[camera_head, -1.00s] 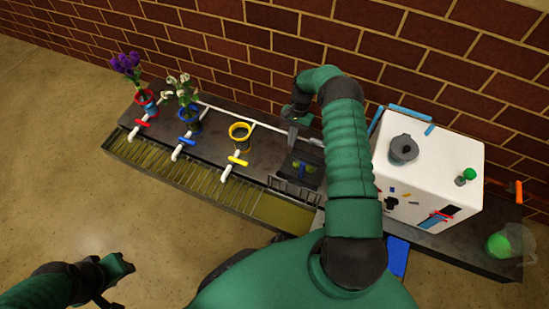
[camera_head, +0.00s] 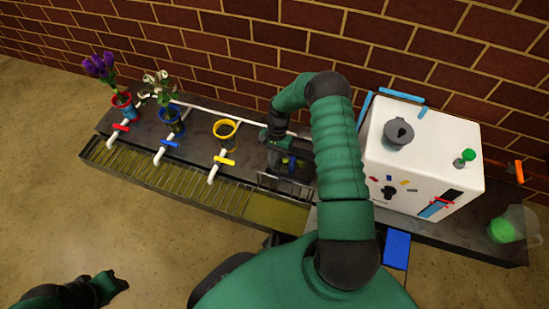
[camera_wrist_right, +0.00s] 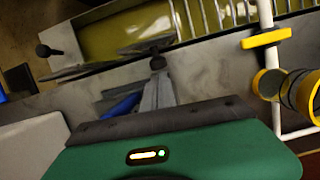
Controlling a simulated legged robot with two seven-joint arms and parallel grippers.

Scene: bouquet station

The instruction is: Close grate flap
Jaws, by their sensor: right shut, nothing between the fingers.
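The grate flap (camera_head: 285,187) is a thin grey barred frame that appears to stand up at the front edge of the dark counter, right of the slatted trough. In the right wrist view, a grey edge with a dark knob (camera_wrist_right: 157,62) lies just beyond my fingertips; I cannot tell if they touch it. My right gripper (camera_head: 284,158) is behind the flap, low over the counter, partly hidden by my arm. Its fingers are together and empty in the wrist view (camera_wrist_right: 158,84). My left gripper (camera_head: 119,284) hangs at lower left, away from the counter; its fingers are unclear.
The slatted trough (camera_head: 165,180) runs along the counter front. White pipes with red, blue and yellow (camera_head: 224,161) handles cross the counter. A yellow-rimmed pot (camera_head: 225,130) and two flower pots stand left. A white box (camera_head: 430,150) stands close right of my arm. A brick wall is behind.

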